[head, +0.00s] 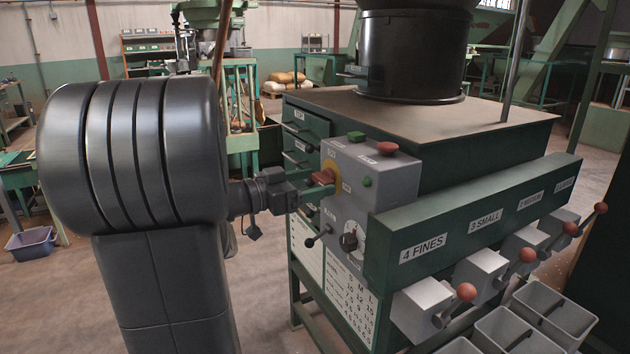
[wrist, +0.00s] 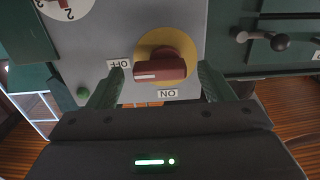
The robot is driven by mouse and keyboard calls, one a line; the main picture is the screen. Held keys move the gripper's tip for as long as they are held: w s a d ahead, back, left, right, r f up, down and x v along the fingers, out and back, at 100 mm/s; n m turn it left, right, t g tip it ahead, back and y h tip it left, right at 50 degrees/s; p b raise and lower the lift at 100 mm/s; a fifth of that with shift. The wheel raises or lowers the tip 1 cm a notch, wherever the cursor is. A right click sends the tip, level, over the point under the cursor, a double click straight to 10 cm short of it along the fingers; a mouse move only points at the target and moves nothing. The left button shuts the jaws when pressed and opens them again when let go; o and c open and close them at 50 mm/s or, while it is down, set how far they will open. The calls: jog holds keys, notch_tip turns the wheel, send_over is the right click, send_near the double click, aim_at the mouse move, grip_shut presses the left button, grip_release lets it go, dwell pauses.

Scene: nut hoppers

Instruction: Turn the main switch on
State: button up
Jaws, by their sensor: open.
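The main switch is a red rotary knob (wrist: 160,70) on a yellow disc (wrist: 178,41), on the grey control box (head: 352,217). The red knob (head: 323,176) is partly hidden by my gripper in the head view. In the wrist view the knob lies about level, its white mark at its left end, beside the upside-down OFF label (wrist: 119,63). The ON label (wrist: 168,93) is below the knob. My gripper (wrist: 161,79) is open, with green fingers on either side of the knob and a gap at each side. It also shows in the head view (head: 318,186).
A green rail (head: 478,213) with several ball-ended levers runs to the right. A black hopper (head: 415,55) stands on top.

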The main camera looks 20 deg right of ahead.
jog(key=shift+d, duration=0.5)
jog(key=c, duration=1)
